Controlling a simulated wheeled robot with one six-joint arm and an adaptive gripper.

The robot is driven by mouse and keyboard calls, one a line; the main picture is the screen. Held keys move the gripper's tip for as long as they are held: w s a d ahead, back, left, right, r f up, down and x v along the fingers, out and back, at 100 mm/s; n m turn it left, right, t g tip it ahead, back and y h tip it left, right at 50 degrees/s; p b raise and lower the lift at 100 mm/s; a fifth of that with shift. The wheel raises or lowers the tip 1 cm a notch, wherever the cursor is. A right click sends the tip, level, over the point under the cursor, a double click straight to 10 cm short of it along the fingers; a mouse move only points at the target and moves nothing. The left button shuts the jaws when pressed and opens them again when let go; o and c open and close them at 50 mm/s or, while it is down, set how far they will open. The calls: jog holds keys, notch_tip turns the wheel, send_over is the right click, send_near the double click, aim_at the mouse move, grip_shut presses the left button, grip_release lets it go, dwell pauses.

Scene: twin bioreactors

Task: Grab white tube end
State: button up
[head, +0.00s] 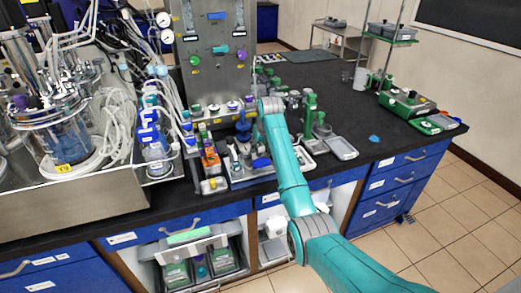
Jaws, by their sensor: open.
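White tubing (120,112) hangs in loose loops between the glass bioreactor (68,140) and the metal control panel (215,60). I cannot single out one free white tube end. My teal arm reaches up from the lower right to the front of the panel. My gripper (242,136) appears as a small dark shape left of the wrist, over the crowded bench front. It is open, with nothing visibly held, and stands apart to the right of the white tubing. Its fingertips are too small to make out clearly.
A blue-capped bottle (153,155) stands beside the tubing. Small bottles and a grey tray (341,148) crowd the bench around my wrist. Green-based equipment (407,103) is at the right. The black benchtop (335,95) has free room behind the tray.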

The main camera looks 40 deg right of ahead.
jog(key=c, duration=0.8)
jog(key=shift+r, duration=0.1)
